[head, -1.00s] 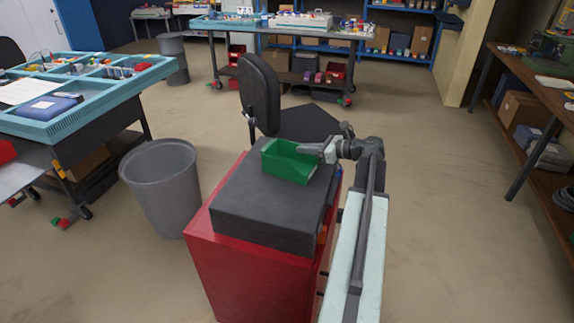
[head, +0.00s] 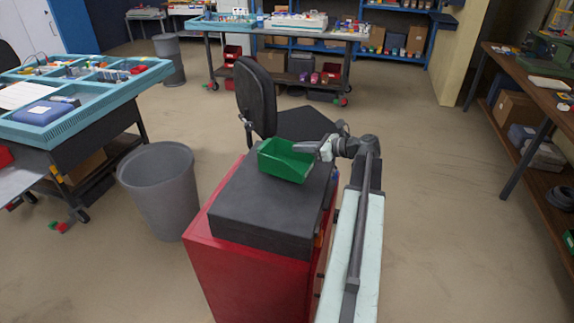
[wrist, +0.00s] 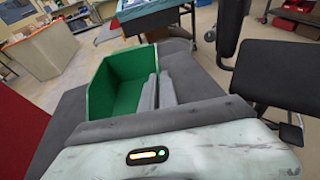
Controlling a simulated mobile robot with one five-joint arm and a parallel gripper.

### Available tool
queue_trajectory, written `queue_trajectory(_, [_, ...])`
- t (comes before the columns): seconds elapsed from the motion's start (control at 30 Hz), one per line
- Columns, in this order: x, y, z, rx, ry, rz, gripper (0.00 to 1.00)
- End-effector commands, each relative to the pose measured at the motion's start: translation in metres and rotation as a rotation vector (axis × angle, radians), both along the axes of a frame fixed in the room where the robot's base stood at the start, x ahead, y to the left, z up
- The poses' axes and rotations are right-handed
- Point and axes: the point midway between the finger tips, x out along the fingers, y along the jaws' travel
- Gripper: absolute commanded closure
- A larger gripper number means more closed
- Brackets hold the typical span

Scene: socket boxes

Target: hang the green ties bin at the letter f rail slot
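The green bin (head: 285,162) is at the far right part of the dark grey box top in the head view, looking slightly tilted. Whether its base touches the box or is just above it, I cannot tell. My gripper (head: 318,149) is at its right wall. In the wrist view, the bin (wrist: 118,85) opens toward the camera, and my gripper's two grey fingers (wrist: 157,92) are close together at its right wall, seemingly pinching it. No rail with a letter f can be made out in either view.
The dark grey box (head: 262,215) rests on a red cabinet (head: 240,270). A black chair (head: 257,98) stands just behind it. A grey waste bin (head: 160,190) and a blue tray table (head: 75,115) are at left. A wooden workbench (head: 540,75) is at right, with clear floor before it.

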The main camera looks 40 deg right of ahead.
Motion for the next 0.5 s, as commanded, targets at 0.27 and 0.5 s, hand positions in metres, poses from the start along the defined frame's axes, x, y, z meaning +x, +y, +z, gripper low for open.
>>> queue_trajectory(0.27, [-0.003,-0.001,0.000,0.000,0.000,0.000,1.00])
queue_trajectory(0.5, [-0.023,-0.009,0.001,0.001,-0.001,-0.001,1.00])
